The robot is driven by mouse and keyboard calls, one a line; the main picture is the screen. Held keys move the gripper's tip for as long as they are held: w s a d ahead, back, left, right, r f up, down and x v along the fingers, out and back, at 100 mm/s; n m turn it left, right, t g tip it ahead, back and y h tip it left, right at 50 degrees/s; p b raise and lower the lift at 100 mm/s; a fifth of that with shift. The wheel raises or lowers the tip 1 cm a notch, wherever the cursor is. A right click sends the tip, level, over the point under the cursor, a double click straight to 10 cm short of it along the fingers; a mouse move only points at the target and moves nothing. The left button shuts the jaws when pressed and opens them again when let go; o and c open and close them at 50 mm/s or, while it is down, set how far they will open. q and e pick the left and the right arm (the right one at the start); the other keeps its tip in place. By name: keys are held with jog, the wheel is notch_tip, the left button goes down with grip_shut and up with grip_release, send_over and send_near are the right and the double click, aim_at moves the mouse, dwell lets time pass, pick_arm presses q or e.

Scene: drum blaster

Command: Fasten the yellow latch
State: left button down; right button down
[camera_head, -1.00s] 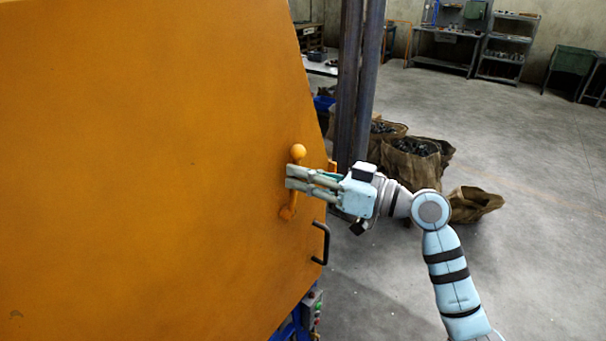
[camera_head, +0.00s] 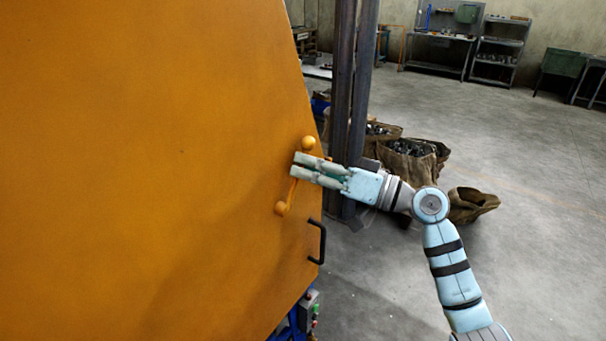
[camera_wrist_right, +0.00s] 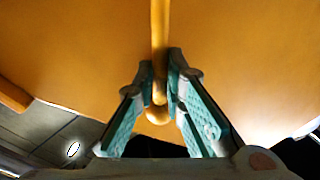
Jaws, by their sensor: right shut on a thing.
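The yellow latch (camera_head: 289,197) is a lever with a round knob (camera_head: 308,143) on the large orange-yellow door (camera_head: 150,170), near its right edge. It leans, with the knob up and to the right of its lower end. My right gripper (camera_head: 294,165) is shut on the lever just below the knob. In the right wrist view, the latch bar (camera_wrist_right: 159,45) runs between my two fingers (camera_wrist_right: 164,85), with the rounded knob end (camera_wrist_right: 158,115) closer to the camera. My left gripper does not show.
A black handle (camera_head: 317,242) sits on the door below the latch. A dark steel post (camera_head: 350,90) stands just right of the door edge. Sacks of metal parts (camera_head: 410,158) lie on the floor behind my right arm. Benches and shelves (camera_head: 500,48) stand at the back wall.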

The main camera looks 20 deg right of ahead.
aim_at(304, 183)
jog(key=shift+w+d+f+m+t+h+b, duration=0.15)
jog(key=shift+w+d+f+m+t+b, duration=0.35)
jog(key=shift+f+m, duration=1.25)
jog(key=shift+w+d+f+m+t+h+b, duration=0.1)
jog(key=shift+w+d+f+m+t+b, duration=0.45)
jog(key=shift+m, duration=2.1)
jog(key=shift+w+d+f+m+t+h+b, duration=0.2)
jog(key=shift+d+f+m+t+b, duration=0.4)
jog(key=shift+f+m, duration=1.35)
jog(key=shift+a+r+m, duration=0.2)
jog(key=shift+r+m, duration=0.05)
jog(key=c, duration=1.9)
grip_release()
jog(key=v, duration=1.2)
